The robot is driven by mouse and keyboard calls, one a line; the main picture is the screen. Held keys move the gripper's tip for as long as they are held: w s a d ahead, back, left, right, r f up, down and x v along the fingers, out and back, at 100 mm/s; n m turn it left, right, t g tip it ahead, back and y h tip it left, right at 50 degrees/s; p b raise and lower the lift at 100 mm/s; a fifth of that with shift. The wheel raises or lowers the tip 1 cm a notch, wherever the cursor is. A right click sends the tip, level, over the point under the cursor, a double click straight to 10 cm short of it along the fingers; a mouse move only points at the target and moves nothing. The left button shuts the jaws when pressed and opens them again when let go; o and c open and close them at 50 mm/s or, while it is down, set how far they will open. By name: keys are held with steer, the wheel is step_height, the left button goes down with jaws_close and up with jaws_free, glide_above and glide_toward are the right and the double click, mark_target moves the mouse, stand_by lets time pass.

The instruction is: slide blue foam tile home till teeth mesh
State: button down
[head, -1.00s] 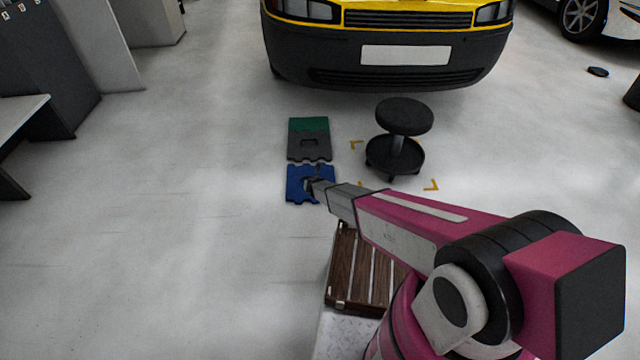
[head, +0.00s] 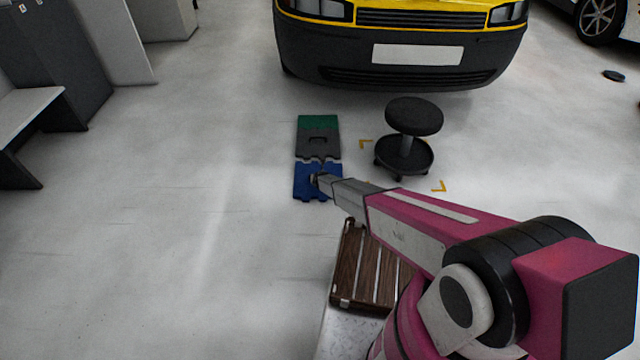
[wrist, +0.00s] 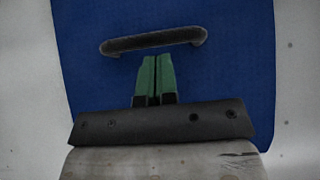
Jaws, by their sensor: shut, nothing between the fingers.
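The blue foam tile (head: 304,188) lies flat on the floor in the head view, its toothed far edge close to the near edge of the dark grey tile (head: 318,146). A thin gap seems to show at the seam; I cannot tell whether the teeth mesh. The blue tile fills much of the wrist view (wrist: 95,80), with a dark raised handle (wrist: 152,41) across it. My gripper (wrist: 155,60) is shut and empty, its green fingertips just short of the handle in the wrist view. In the head view my gripper (head: 316,180) is over the blue tile; contact is unclear.
A green tile (head: 318,122) lies beyond the grey one. A black rolling stool (head: 413,117) stands to the right near yellow floor marks (head: 438,187). A yellow car (head: 400,45) stands beyond. A slatted wooden piece (head: 365,275) is nearer.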

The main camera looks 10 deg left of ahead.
steer(key=shift+w, duration=0.35)
steer(key=shift+w+a, duration=0.25)
steer(key=shift+w, duration=0.65)
steer(key=shift+w+a, duration=0.25)
steer(key=shift+w, duration=0.65)
steer(key=shift+w+a, duration=0.25)
steer(key=shift+w, duration=0.65)
